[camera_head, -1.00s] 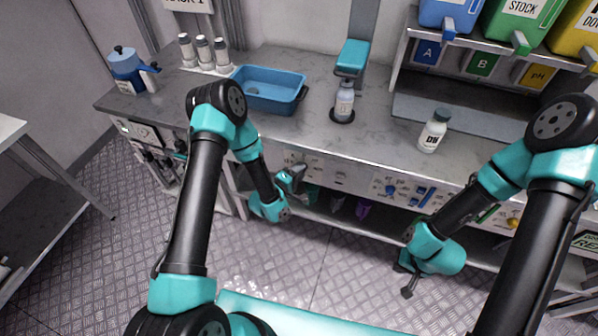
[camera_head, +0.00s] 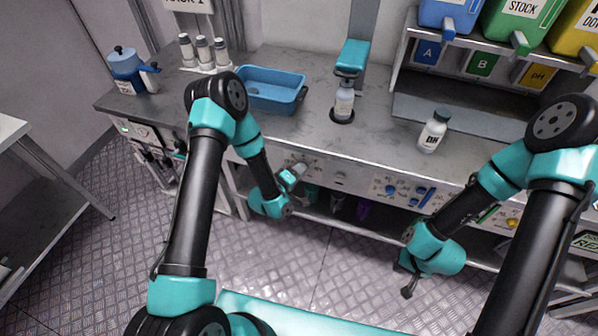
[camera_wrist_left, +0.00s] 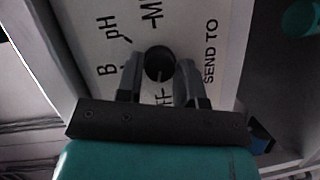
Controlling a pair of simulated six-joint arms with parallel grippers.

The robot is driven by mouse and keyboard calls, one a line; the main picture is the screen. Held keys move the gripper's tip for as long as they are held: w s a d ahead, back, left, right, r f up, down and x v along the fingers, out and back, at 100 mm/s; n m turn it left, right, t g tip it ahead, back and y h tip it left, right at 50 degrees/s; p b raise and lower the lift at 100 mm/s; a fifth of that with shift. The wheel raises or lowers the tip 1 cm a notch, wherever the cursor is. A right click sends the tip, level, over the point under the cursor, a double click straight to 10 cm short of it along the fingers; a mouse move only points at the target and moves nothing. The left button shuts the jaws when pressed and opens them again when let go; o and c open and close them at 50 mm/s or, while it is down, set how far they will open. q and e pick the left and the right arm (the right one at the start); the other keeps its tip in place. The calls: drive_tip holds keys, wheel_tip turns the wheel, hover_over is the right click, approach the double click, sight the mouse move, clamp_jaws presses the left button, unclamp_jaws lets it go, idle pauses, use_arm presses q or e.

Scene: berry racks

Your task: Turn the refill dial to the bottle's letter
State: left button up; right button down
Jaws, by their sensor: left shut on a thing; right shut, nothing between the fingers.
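The refill dial (camera_wrist_left: 158,62) is a round dark knob on a white panel in the left wrist view. Letters around it include "B", "pH" and one starting with "M", with "SEND TO" to the right. Where its pointer aims cannot be told. My left gripper (camera_wrist_left: 160,78) is shut on the dial, one finger on each side. In the head view my left gripper (camera_head: 297,171) is at the counter's front panel. A white bottle with a dark cap (camera_head: 432,136) stands on the counter; its label is too small to read surely. My right gripper (camera_head: 406,279) is shut and empty, low before the counter.
A grey bottle (camera_head: 344,102) stands under a teal-topped dispenser (camera_head: 352,56). A blue tray (camera_head: 268,90), several small bottles (camera_head: 203,53) and a blue container (camera_head: 125,66) are on the left. A shelf (camera_head: 465,75) carries coloured tanks at right.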

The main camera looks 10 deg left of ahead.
use_arm(q)
drive_tip(key=m+y, duration=0.1)
drive_tip(key=m, duration=0.1)
drive_tip(key=m+g+y, duration=0.1)
drive_tip(key=m, duration=0.1)
drive_tip(key=shift+d+r, duration=0.1)
drive_tip(key=shift+r, duration=0.05)
idle(0.4)
drive_tip(key=o, duration=0.9)
drive_tip(key=shift+s, duration=0.1)
